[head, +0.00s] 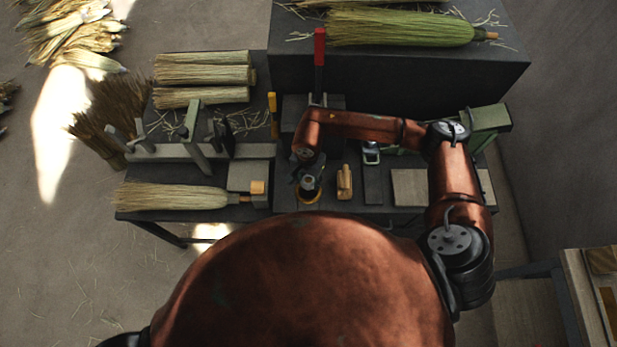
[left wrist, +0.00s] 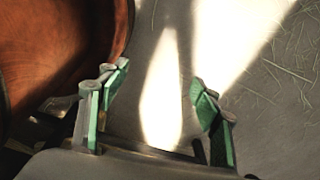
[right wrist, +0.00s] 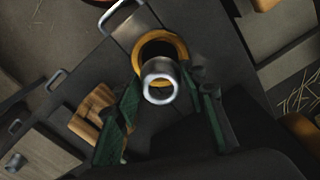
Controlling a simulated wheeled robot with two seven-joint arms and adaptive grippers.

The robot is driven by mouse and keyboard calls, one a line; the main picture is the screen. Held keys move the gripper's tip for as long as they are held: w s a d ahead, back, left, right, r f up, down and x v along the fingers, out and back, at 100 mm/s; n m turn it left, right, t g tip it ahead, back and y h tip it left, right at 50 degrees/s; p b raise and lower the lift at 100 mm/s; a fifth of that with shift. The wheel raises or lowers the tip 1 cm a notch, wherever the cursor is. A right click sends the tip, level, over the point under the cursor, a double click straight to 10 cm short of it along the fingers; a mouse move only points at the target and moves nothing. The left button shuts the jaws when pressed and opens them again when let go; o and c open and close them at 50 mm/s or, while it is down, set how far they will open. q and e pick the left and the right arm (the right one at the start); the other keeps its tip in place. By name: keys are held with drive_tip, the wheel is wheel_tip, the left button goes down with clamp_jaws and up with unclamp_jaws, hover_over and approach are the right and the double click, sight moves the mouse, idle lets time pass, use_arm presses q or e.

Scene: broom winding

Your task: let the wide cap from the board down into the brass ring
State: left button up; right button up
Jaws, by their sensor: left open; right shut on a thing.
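The wide cap (right wrist: 159,82) shows in the right wrist view as a short dark grey cylinder with a bright rim and hollow middle. My right gripper (right wrist: 160,100) is shut on it, green pads on either side. The brass ring (right wrist: 178,44) lies just beyond the cap, which overlaps its near edge in this view; its dark opening shows. How high the cap is above the ring, I cannot tell. In the head view my right gripper (head: 308,180) is over the brass ring (head: 300,199) and partly hides it. My left gripper (left wrist: 160,115) is open and empty, above bare floor.
A yellow wooden piece (head: 344,182) stands right of the ring. A pale board (head: 408,187) lies further right. A broom (head: 170,196) and straw bundles (head: 202,75) lie to the left. A red-handled lever (head: 319,60) rises behind my right arm. A raised dark block (head: 400,70) is at the back.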

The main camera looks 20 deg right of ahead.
wheel_tip(320, 180, down, 4)
drive_tip(key=shift+r+b, duration=0.2)
drive_tip(key=shift+b, duration=0.4)
drive_tip(key=shift+f+b, duration=0.45)
drive_tip(key=shift+f, duration=0.7)
use_arm(q)
drive_tip(key=shift+w+f, duration=0.95)
drive_tip(key=shift+f, duration=0.15)
use_arm(e)
drive_tip(key=shift+f, duration=0.1)
use_arm(q)
drive_tip(key=shift+s+f+b, duration=0.1)
drive_tip(key=shift+f+b, duration=0.25)
use_arm(e)
drive_tip(key=shift+c, duration=0.2)
use_arm(q)
drive_tip(key=shift+s, duration=0.1)
use_arm(e)
drive_tip(key=o, duration=0.9)
use_arm(q)
drive_tip(key=shift+r, duration=0.1)
